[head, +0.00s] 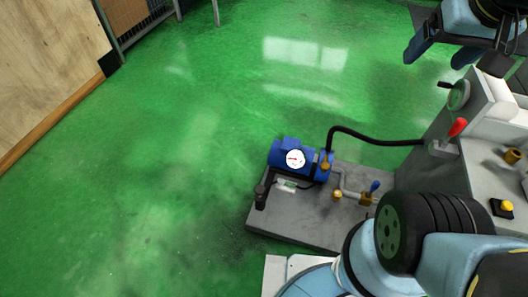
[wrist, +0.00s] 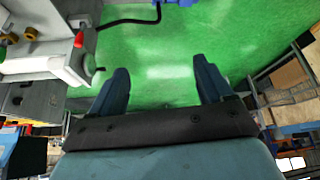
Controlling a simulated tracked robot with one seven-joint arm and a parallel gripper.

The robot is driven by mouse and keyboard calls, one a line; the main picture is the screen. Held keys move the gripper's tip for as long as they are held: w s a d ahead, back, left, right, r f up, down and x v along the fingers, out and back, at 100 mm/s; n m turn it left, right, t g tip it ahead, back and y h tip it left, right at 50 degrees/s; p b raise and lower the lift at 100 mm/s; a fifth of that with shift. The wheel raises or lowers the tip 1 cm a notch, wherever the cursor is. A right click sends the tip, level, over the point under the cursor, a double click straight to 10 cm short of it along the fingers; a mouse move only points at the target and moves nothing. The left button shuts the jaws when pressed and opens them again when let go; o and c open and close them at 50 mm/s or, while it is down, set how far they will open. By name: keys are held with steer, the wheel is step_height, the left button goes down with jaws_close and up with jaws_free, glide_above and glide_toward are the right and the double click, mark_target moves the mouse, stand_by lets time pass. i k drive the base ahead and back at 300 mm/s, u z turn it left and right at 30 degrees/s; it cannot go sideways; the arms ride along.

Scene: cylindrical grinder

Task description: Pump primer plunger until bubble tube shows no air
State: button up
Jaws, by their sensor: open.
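The pump unit stands on a grey base plate (head: 290,228) on the floor in the head view, with a blue motor (head: 285,150) and a white round gauge. A small black upright post with a wider top, seemingly the primer plunger (head: 261,195), stands at the plate's left corner. Beside it lies a short pale tube with a greenish middle, seemingly the bubble tube (head: 287,185); any air in it is too small to tell. My gripper (head: 440,53) is open and empty at the upper right, well away from the pump. Its two dark blue fingers show apart in the wrist view (wrist: 160,68).
A black hose (head: 375,138) runs from the pump to the grinder (head: 475,150) at right, which carries a red lever (head: 458,127) and a handwheel (head: 459,95). A blue-handled valve (head: 375,186) sits at the plate's right. The green floor (head: 150,180) at left is clear.

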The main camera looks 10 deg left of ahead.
mark_target(259, 190)
steer(key=k, duration=0.5)
steer(key=u, duration=1.2)
steer(key=k, duration=0.3)
steer(key=z, duration=1.2)
